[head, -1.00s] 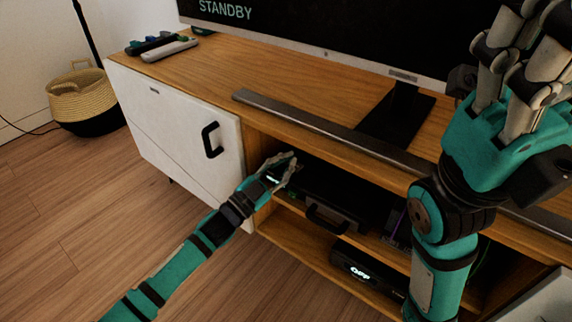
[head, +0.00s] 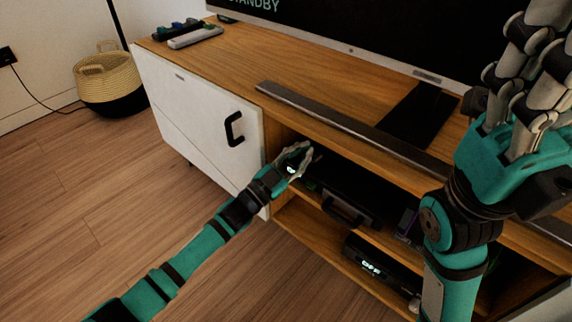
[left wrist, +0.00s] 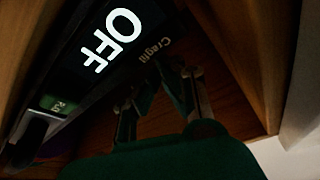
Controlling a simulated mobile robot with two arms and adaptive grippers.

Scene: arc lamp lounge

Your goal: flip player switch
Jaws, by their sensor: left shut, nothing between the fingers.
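A black device (head: 328,180) sits on the upper open shelf of the wooden media cabinet, with a dark handle-like bar (head: 342,212) at its front. In the left wrist view, a dark front panel (left wrist: 85,75) close by shows a lit OFF, faint lettering, and a small green label (left wrist: 60,104) beside a dark lever-like piece (left wrist: 27,140). My left gripper (head: 303,153) is shut and empty at the left end of the upper shelf, in front of the device; contact cannot be made out. Its fingers also show in the left wrist view (left wrist: 160,98). My right gripper (head: 520,75) is raised at the right, its fingertips partly cut off.
A second black device (head: 372,264) with a lit OFF is on the lower shelf. A white door (head: 200,118) with a black handle (head: 234,129) borders the shelf's left. A long bar (head: 330,117) and the screen (head: 385,30) are on top.

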